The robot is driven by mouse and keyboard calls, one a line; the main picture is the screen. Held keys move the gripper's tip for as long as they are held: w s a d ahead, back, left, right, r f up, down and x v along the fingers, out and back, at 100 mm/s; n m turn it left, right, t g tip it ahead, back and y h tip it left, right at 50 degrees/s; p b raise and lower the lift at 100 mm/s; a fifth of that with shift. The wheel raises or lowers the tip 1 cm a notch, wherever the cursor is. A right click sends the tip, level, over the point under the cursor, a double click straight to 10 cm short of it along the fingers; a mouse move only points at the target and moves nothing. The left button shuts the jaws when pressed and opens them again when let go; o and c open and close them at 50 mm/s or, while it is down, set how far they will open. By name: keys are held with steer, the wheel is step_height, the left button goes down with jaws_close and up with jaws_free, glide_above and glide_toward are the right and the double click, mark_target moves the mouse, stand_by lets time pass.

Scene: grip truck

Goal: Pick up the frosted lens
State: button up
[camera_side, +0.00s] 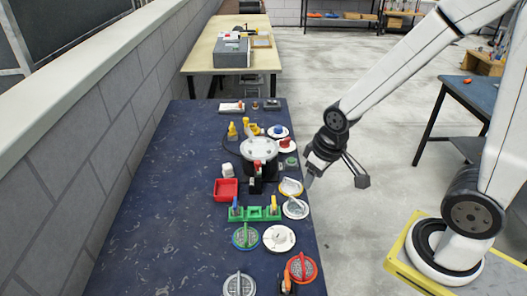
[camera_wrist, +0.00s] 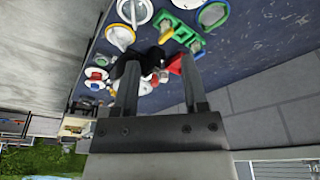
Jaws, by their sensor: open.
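Several round lens-like discs lie on the dark blue table (camera_side: 150,215). I cannot tell which one is the frosted lens. My gripper (camera_side: 309,182) is near the table's right edge, close to the pale and yellow-rimmed discs. In the wrist view its two fingers (camera_wrist: 159,65) are apart, with nothing visible held between them. The green-rimmed disc (camera_wrist: 213,15) shows beyond them.
A round silver-topped device (camera_side: 259,149) stands mid-table, left of my gripper. A red tray (camera_side: 226,190) and a green stand (camera_side: 255,213) are nearby. A grey block wall (camera_side: 120,100) borders the left. Bare tabletop lies between the wall and the objects.

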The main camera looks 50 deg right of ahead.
steer(key=w+d+f+g, duration=0.1)
steer(key=w+d+f, duration=0.45)
steer(key=w, duration=0.45)
steer(key=n+g, duration=0.2)
glide_above(292, 180)
step_height(292, 180, down, 6)
steer(key=shift+a+f, duration=0.1)
steer(key=shift+a, duration=0.05)
steer(key=shift+w+f, duration=0.1)
steer(key=shift+f, duration=1.3)
steer(key=shift+f, duration=2.6)
jaws_close()
